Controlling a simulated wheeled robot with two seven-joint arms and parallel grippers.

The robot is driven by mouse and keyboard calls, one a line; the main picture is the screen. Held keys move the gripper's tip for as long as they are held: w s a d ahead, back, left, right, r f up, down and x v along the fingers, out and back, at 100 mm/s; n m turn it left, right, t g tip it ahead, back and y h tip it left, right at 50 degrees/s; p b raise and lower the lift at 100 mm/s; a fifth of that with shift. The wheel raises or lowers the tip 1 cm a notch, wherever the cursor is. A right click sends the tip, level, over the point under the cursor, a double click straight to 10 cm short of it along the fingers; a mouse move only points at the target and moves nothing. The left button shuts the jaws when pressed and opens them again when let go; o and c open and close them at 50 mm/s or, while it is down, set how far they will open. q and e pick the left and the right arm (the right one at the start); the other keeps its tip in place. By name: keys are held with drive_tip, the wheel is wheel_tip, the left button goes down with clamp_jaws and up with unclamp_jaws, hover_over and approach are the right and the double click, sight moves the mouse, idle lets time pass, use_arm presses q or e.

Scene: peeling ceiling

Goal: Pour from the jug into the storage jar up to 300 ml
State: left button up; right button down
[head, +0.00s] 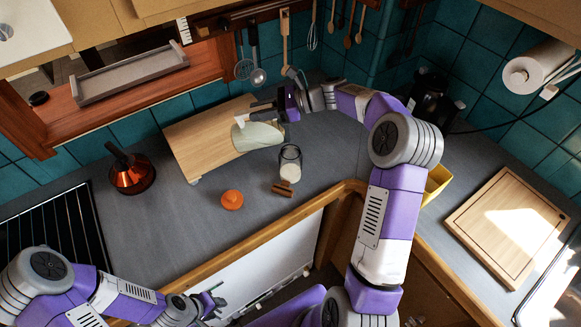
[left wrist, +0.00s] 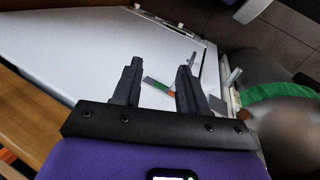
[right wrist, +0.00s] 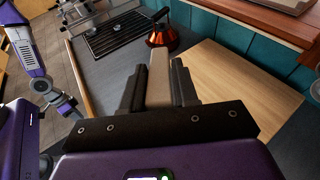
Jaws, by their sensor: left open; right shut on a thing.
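The jug (head: 258,137) is pale and translucent. It is held tilted almost on its side above the counter, with its right end close to the storage jar. My right gripper (head: 262,108) is shut on its handle; the pale handle (right wrist: 159,82) shows between the fingers in the right wrist view. The storage jar (head: 290,163) is clear glass and stands upright, open at the top, with white contents in its lower part. I cannot read a level or see a stream. My left gripper (head: 211,303) is open and empty, low before the counter; it also shows in the left wrist view (left wrist: 157,82).
A brown block-like thing (head: 282,189) lies just before the jar, and a small orange object (head: 231,200) sits to its left. A copper kettle (head: 132,174) stands further left. The counter between kettle and orange object is clear.

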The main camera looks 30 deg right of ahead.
drive_tip(key=shift+s+d+f+y+b, duration=0.1)
drive_tip(key=shift+d+f+y+b, duration=0.05)
drive_tip(key=shift+d+y+b, duration=0.15)
idle(0.4)
drive_tip(key=shift+s+d+f+t+b, duration=0.15)
drive_tip(key=shift+d+f+t+b, duration=0.1)
drive_tip(key=shift+t+b, duration=0.1)
idle(0.6)
drive_tip(key=shift+s+d+f+y+b, duration=0.15)
drive_tip(key=shift+d+f+y+b, duration=0.1)
drive_tip(key=shift+y+b, duration=0.15)
drive_tip(key=shift+r, duration=0.1)
idle(0.6)
